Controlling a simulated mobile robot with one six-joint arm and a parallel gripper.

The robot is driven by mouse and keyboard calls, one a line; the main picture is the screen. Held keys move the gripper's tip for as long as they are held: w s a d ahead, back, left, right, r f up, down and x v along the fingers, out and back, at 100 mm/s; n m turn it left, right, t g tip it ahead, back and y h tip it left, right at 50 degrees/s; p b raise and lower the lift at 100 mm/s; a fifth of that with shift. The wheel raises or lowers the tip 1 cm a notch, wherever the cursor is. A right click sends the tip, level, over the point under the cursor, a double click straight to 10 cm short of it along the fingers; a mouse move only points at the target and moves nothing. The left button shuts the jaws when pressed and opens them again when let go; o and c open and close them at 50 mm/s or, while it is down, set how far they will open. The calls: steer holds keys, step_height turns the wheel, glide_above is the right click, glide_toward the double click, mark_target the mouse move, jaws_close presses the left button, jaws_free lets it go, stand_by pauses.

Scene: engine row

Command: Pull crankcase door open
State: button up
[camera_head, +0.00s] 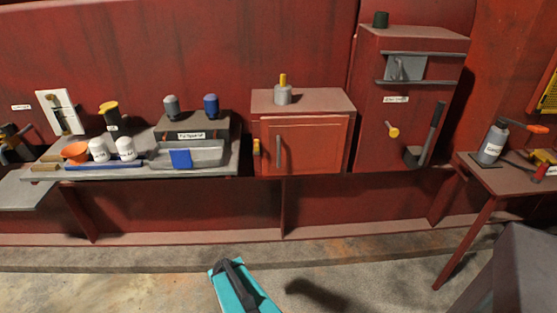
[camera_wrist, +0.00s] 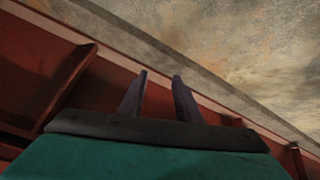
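The crankcase door appears to be the orange-red door (camera_head: 312,146) on the front of the middle cabinet. It looks shut. A grey vertical handle (camera_head: 279,153) stands on its left side, and a yellow latch-like piece (camera_head: 256,147) sits at the cabinet's left edge. My teal and black gripper (camera_head: 234,266) is low in front of the cabinet, over the floor and well apart from the door. In the wrist view the two dark fingers of my gripper (camera_wrist: 160,76) stand apart with nothing between them. The door and handle do not show in the wrist view.
A grey bench (camera_head: 100,172) with bottles, an orange funnel and a toolbox is at left. A taller red cabinet (camera_head: 408,110) with a lever stands right of the door. A small table (camera_head: 500,175) with an oil can is at far right. Floor ahead is clear.

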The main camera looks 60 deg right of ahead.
steer(key=d+r+m+t+h+p, duration=0.1)
steer(key=d+r+t+h, duration=0.1)
steer(key=d+r, duration=0.65)
steer(key=m+t+h+p, duration=0.1)
steer(key=t+h+p, duration=0.4)
steer(key=t+h, duration=0.15)
glide_toward(279, 164)
step_height(279, 164, up, 5)
steer(key=s+a, duration=0.2)
steer(key=s, duration=0.1)
steer(key=shift+w+d+r+y, duration=0.15)
steer(key=shift+w+d+y, duration=0.05)
steer(key=shift+y, duration=0.25)
steer(key=shift+w+d+b, duration=0.25)
steer(key=shift+w+b, duration=0.05)
steer(key=shift+b, duration=0.8)
steer(key=shift+b+x, duration=1.1)
steer(key=shift+x, duration=5.4)
